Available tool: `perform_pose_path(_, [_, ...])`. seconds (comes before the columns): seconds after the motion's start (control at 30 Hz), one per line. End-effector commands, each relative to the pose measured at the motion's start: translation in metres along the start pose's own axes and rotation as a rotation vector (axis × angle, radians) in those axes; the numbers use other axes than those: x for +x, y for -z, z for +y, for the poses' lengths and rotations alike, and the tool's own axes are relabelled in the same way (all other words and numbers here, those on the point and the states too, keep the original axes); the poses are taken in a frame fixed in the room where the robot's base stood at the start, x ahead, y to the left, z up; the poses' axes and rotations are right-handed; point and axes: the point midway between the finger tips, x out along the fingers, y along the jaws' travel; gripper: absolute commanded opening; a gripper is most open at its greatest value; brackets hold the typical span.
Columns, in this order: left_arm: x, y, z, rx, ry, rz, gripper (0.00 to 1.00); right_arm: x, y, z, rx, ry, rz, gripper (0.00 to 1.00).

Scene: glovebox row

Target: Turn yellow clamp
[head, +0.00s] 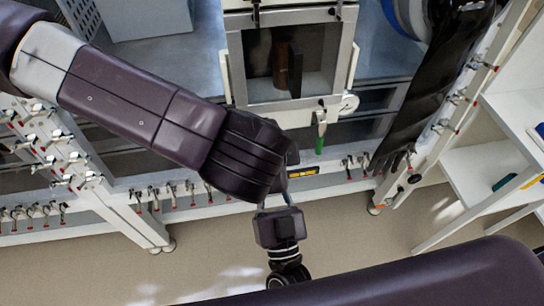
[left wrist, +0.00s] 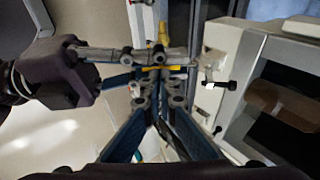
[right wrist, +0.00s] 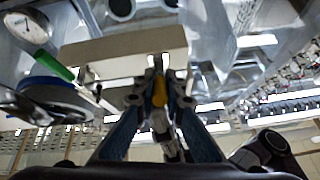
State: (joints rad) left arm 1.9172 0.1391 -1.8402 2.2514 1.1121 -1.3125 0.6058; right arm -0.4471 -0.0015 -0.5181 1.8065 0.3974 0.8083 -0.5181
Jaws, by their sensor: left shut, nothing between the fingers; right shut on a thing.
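The yellow clamp's handle (right wrist: 158,92) lies between the fingers of my right gripper (right wrist: 158,72) in the right wrist view, and that gripper is shut on it. In the left wrist view yellow (left wrist: 162,32) shows just beyond the right gripper's fingers (left wrist: 190,62), which cross the picture from the left. My left gripper (left wrist: 152,88) is shut and empty, close to the right gripper's fingers. In the head view my right gripper (head: 270,202) reaches up from below; the left arm covers the clamp there.
The glovebox door (head: 290,65) with its framed window is just above. A green-handled clamp (head: 320,138) hangs at its lower right; the green handle also shows in the right wrist view (right wrist: 58,66). Small valves (head: 60,155) line the left rail. A black glove (head: 425,95) hangs right.

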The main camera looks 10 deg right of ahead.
Motion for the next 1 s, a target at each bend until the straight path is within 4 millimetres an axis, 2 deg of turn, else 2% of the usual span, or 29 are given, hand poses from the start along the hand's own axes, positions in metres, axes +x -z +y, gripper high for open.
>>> perform_pose_path(0.77, [0.011, -0.009, 0.003, -0.001, -0.001, -0.008, 0.0, -0.003, -0.002, -0.001, -0.001, 0.002, -0.005, 0.0])
perform_pose_path(0.8, [0.011, -0.009, 0.003, -0.002, -0.002, -0.009, 0.0, -0.003, -0.002, -0.001, -0.001, 0.002, -0.005, 0.13])
perform_pose_path(0.93, [0.011, -0.009, 0.002, -0.002, -0.001, -0.009, 0.0, -0.002, 0.0, 0.0, 0.0, 0.0, 0.0, 0.27])
perform_pose_path(1.0, [0.011, -0.009, 0.002, -0.002, -0.001, -0.009, 0.0, -0.001, 0.0, 0.0, 0.0, 0.0, 0.001, 0.28])
